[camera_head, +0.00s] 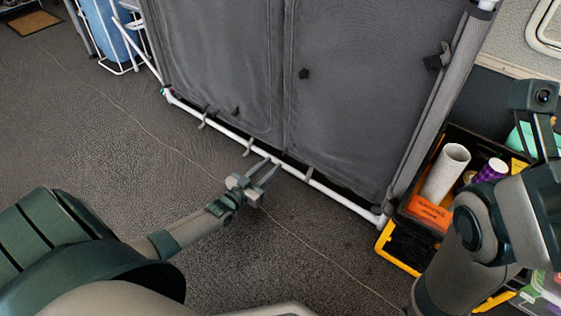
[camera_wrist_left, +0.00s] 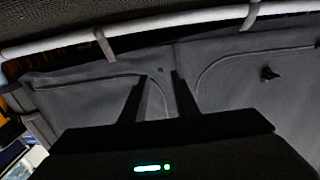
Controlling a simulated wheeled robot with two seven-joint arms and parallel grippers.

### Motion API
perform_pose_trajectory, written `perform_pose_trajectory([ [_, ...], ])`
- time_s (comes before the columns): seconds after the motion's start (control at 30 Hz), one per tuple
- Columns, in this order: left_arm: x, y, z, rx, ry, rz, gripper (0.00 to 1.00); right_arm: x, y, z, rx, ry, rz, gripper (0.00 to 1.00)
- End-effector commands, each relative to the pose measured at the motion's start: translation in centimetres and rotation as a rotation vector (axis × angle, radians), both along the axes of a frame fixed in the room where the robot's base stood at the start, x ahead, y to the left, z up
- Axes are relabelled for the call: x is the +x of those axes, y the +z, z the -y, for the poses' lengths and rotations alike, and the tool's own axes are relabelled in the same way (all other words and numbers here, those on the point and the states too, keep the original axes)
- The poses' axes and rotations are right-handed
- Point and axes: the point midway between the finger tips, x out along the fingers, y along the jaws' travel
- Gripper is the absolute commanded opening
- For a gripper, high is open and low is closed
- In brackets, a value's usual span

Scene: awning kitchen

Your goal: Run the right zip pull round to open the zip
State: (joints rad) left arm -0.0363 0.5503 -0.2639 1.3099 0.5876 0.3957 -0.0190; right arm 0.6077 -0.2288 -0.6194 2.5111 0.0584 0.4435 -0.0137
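A grey fabric cupboard front with two door panels stands ahead in the head view, its zip seams running round each panel. On the right panel (camera_head: 350,100) a small dark pull (camera_head: 304,73) sits near the upper left. Another dark pull (camera_head: 237,111) is low on the left panel; a dark pull also shows in the left wrist view (camera_wrist_left: 268,73). My left gripper (camera_head: 272,168) is at the cupboard's bottom edge, below the middle seam. Its fingers are apart in the left wrist view (camera_wrist_left: 158,88), with nothing visibly held.
A white tube (camera_head: 230,132) with grey loops runs along the cupboard's foot. A black and yellow crate (camera_head: 398,252) holding a white roll (camera_head: 446,172) and other items stands at right. A blue container in a white rack (camera_head: 108,35) is at upper left. Open carpet lies in front.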

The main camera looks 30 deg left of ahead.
Motion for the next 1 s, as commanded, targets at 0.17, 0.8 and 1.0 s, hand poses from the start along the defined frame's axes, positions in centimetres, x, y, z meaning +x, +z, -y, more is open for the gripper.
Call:
perform_pose_trajectory([
  [0.17, 3.1, -0.3, 0.2, 0.001, 0.0, 0.002, 0.27, 0.1, -1.2, 0.1, -0.004, -0.003, 0.0, 0.31],
  [0.8, 6.1, 0.0, 0.5, 0.001, 0.0, 0.0, 0.27, -0.2, -1.3, 0.0, -0.016, -0.004, 0.014, 0.31],
  [1.0, 6.1, 0.0, 0.5, 0.001, 0.0, 0.0, 0.0, -0.1, -1.3, 0.0, -0.015, -0.004, 0.012, 0.31],
])
